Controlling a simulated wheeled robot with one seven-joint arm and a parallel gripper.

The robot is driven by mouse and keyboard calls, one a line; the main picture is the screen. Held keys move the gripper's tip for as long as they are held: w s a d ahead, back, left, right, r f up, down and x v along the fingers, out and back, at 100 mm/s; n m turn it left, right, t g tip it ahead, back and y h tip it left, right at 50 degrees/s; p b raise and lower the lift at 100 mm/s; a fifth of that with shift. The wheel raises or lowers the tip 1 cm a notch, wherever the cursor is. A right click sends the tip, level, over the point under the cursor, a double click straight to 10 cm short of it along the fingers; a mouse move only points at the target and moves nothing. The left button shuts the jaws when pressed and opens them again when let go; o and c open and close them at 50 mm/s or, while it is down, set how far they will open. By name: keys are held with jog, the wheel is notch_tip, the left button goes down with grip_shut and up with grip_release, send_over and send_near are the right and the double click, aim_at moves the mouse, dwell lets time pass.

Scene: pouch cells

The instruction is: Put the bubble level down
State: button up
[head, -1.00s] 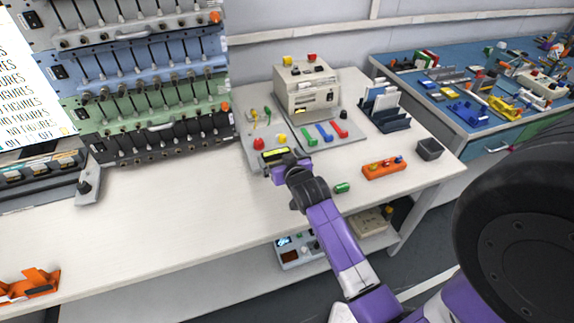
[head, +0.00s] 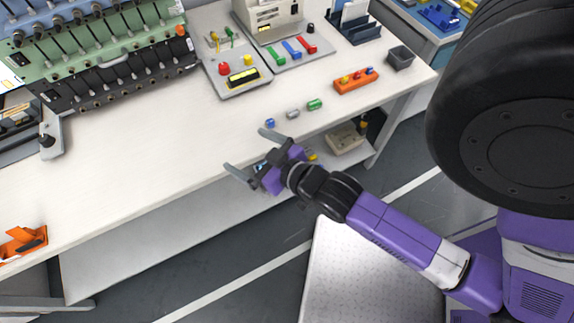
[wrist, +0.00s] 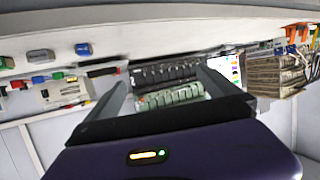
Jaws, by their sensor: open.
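My gripper (head: 248,150) is open with nothing between its fingers, beyond the bench's front edge in the head view. Its two fingers also show spread in the wrist view (wrist: 162,82). Three small blocks lie in a row on the bench near that edge, apart from my gripper: a blue one (head: 270,123), a grey one (head: 292,114) and a green one (head: 314,105). The blue block (wrist: 83,49) and grey block (wrist: 38,56) show in the wrist view too. I cannot tell which of these, if any, is the bubble level.
An orange holder (head: 356,80) and a dark bin (head: 400,58) stand to the right on the white bench (head: 160,140). A grey panel with a yellow display (head: 243,78) lies behind the blocks. A rack of cells (head: 120,80) stands left. The bench's front left is mostly clear.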

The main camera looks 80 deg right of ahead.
jog(key=s+a+r+n+t+y, duration=0.1)
jog(key=s+a+r+n+y, duration=0.1)
jog(key=s+a, duration=0.4)
jog(key=s+a+r+n+t+y, duration=0.1)
jog(key=s+a+r+n+y, duration=0.2)
jog(key=s+a+r, duration=0.3)
jog(key=a+r+y, duration=0.1)
jog(key=a, duration=0.2)
jog(key=shift+s, duration=0.15)
dwell(1.3)
